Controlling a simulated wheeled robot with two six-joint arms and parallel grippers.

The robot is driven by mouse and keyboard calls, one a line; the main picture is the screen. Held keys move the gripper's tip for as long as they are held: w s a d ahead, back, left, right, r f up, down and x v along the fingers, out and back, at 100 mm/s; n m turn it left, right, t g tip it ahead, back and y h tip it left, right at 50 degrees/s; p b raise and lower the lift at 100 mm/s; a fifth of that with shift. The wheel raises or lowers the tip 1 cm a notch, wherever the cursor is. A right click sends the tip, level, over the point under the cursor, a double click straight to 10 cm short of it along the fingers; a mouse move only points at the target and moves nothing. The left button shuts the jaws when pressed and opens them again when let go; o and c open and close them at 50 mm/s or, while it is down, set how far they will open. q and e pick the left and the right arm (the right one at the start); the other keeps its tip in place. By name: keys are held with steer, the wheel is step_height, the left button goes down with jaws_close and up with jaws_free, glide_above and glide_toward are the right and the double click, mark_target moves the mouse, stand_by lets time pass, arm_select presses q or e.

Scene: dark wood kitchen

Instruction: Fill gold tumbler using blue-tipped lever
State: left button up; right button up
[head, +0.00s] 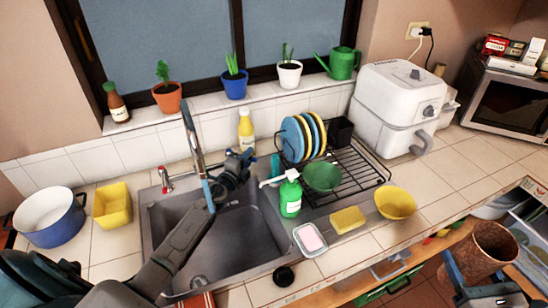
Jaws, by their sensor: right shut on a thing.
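The gold-brown tumbler (491,248) is at the lower right, outside the sink and beyond the counter's front edge. My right gripper (462,277) is shut on it, with a grey-blue finger along its left side. The tall metal faucet (189,125) stands at the back of the grey sink (235,235). A red-tipped lever (166,181) is left of the faucet. My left gripper (240,165) is just right of the faucet, over the sink's back edge. It hides that area, and I cannot clearly make out the blue-tipped lever. Its finger opening is unclear.
A green soap bottle (290,196), a pink sponge in a dish (311,238) and a yellow sponge (348,219) line the sink's right side. A dish rack (352,178) stands behind. A yellow bowl (396,203) sits near the front edge. An open drawer (530,228) is at the right.

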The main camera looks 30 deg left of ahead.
arm_select(q)
jaws_close()
